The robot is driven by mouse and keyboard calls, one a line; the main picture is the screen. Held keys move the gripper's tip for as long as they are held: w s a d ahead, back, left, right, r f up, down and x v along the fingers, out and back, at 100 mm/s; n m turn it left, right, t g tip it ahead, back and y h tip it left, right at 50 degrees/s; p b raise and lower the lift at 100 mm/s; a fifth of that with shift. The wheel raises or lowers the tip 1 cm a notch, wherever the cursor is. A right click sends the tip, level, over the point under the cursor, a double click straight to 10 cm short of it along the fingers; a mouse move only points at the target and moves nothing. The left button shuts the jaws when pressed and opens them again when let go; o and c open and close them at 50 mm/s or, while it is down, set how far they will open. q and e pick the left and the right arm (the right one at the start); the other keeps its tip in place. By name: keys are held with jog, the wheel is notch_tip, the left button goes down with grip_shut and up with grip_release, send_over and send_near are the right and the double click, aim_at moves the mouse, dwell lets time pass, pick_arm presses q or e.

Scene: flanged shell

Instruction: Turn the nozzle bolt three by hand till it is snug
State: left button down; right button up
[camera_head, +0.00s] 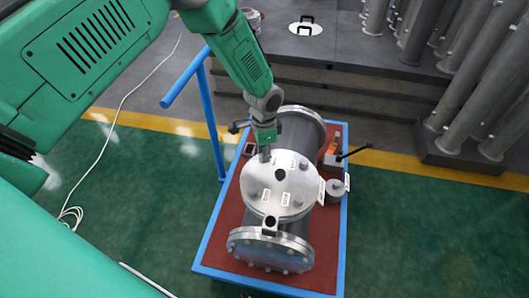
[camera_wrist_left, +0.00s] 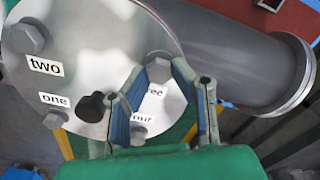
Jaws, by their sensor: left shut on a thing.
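The round bright metal nozzle flange (camera_head: 268,178) sits on top of the dark flanged shell (camera_head: 322,220); the flange also shows in the left wrist view (camera_wrist_left: 100,60). My left gripper (camera_head: 265,154) reaches down to its far edge. In the left wrist view my left gripper (camera_wrist_left: 157,72) has its blue-padded fingers shut on the head of nozzle bolt three (camera_wrist_left: 158,66). The label beside that bolt, ending in "ree" (camera_wrist_left: 155,92), is partly hidden by a finger. Another bolt (camera_wrist_left: 31,37) stands by the label "two" (camera_wrist_left: 45,66). My right gripper is out of view.
The shell lies on a red-topped cart (camera_head: 228,232) with a blue frame and push handle (camera_head: 185,75). A grey cylindrical part (camera_head: 335,190) and a black lever (camera_head: 353,153) are at its right. Grey pipes (camera_head: 470,75) stand at the upper right. A white cable (camera_head: 125,100) crosses the floor.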

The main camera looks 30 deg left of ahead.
pick_arm(q)
jog(key=c, duration=1.4)
grip_release()
jog(key=shift+w+a+r, duration=0.1)
jog(key=shift+w+r, duration=0.1)
jog(key=shift+r, duration=0.05)
jog(key=shift+o, duration=0.2)
jog(key=shift+s, duration=0.15)
jog(key=shift+f, duration=0.1)
notch_tip(320, 180, up, 12)
jog(key=shift+f, duration=0.15)
